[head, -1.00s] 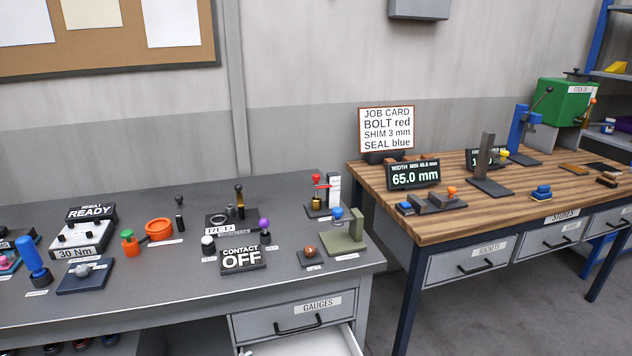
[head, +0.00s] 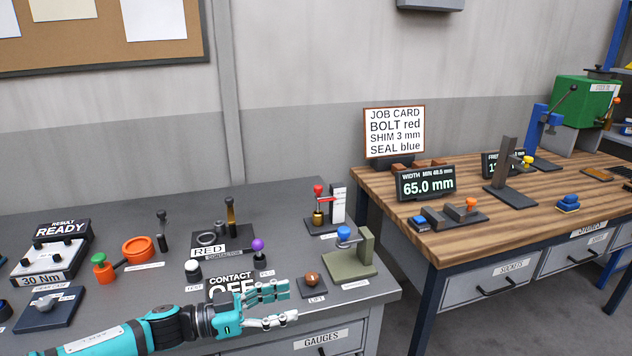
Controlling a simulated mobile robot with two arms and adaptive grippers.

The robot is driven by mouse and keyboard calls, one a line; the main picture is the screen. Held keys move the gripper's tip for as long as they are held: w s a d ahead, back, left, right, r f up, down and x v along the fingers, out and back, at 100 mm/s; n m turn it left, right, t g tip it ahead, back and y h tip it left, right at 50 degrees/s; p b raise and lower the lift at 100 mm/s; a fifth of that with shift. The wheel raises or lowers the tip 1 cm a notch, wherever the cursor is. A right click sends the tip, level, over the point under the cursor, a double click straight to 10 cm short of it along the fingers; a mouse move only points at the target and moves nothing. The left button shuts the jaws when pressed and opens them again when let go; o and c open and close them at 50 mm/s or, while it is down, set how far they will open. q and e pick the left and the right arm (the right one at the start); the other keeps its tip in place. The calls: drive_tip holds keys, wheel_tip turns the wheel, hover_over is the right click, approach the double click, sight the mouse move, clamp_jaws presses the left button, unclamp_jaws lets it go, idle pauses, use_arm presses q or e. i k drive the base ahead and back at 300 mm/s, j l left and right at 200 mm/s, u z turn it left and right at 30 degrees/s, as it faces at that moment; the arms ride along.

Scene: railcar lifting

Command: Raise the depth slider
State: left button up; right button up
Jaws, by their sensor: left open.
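A small upright gauge (head: 320,209) with a red knob, a brass foot and a white scale plate stands at the back right of the grey bench. Its red knob (head: 318,189) is near the top of the stand. I cannot read a depth label, so I cannot be sure this is the depth slider. My left gripper (head: 292,306) is open and empty at the bench's front edge, in front of the CONTACT OFF sign and below the gauge, well apart from it. It covers part of that sign. My right gripper is not in view.
A green stand (head: 350,256) with a blue knob and a brown LIFT button (head: 312,284) lie between my left gripper and the gauge. A purple-knobbed lever (head: 257,251) stands to the left. The wooden table (head: 450,250) at right holds a 65.0 mm display (head: 427,184).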

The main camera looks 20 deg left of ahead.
sight(323, 196)
drive_tip(key=i+j, duration=0.3)
drive_tip(key=i, duration=0.15)
drive_tip(key=i+j, duration=0.25)
drive_tip(key=i, duration=0.2)
drive_tip(key=i+j, duration=0.3)
drive_tip(key=i, duration=0.15)
